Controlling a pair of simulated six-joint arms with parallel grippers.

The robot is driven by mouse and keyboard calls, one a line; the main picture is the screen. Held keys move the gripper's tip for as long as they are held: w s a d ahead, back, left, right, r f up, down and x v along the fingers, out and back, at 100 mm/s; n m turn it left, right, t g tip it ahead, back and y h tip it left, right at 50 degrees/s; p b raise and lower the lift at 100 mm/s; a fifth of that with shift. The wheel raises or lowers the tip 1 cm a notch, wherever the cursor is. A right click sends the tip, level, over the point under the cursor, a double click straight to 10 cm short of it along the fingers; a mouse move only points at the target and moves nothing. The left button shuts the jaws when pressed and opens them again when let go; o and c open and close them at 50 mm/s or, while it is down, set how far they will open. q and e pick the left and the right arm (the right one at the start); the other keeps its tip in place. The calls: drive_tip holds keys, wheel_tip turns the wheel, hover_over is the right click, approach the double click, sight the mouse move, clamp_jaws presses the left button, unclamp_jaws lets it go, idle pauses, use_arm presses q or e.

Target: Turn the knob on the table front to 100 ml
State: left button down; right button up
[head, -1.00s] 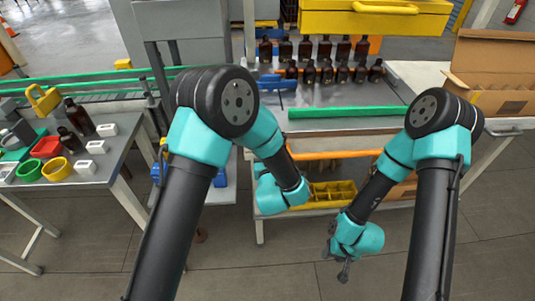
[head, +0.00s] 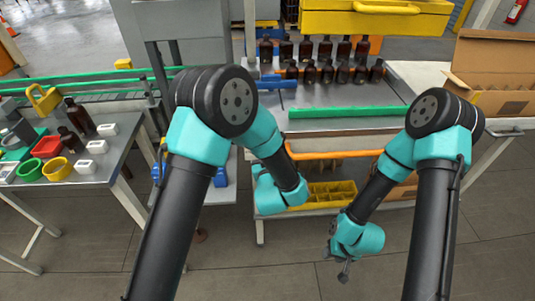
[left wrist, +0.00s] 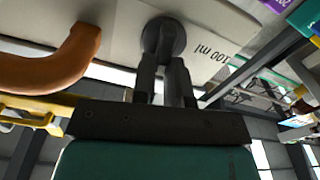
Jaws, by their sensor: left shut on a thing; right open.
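In the left wrist view the knob (left wrist: 164,38) is a dark round disc on the pale table front. The two dark fingers of my left gripper (left wrist: 165,75) reach up to it and are shut on it. The printed label "100 ml" (left wrist: 212,50) stands upside down on the front panel, just right of the knob. In the head view the knob and my left gripper's fingers are hidden behind my left arm. My right gripper (head: 343,270) hangs low over the floor, open and empty, away from the table.
A thick orange handle (left wrist: 50,72) curves out left of the knob; the orange bar (head: 340,154) shows along the table front. A yellow divided tray (head: 333,194) sits on the lower shelf. Several amber bottles (head: 326,72) stand on the table, behind the green bar (head: 348,112).

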use_arm(q)
drive_tip(key=shift+a+f+n, duration=0.25)
drive_tip(key=shift+f+n, duration=0.1)
drive_tip(key=shift+n, duration=2.25)
drive_tip(key=shift+a+f+n, duration=0.3)
drive_tip(key=shift+n, duration=2.3)
drive_tip(key=shift+a+f+n, duration=0.25)
drive_tip(key=shift+f+n, duration=0.1)
drive_tip(key=shift+n, duration=2.25)
drive_tip(key=c, duration=1.1)
unclamp_jaws()
drive_tip(key=shift+c, duration=0.2)
drive_tip(key=shift+s, duration=0.2)
drive_tip(key=s+d, duration=0.1)
drive_tip(key=s, duration=1.6)
drive_tip(key=shift+d, duration=0.15)
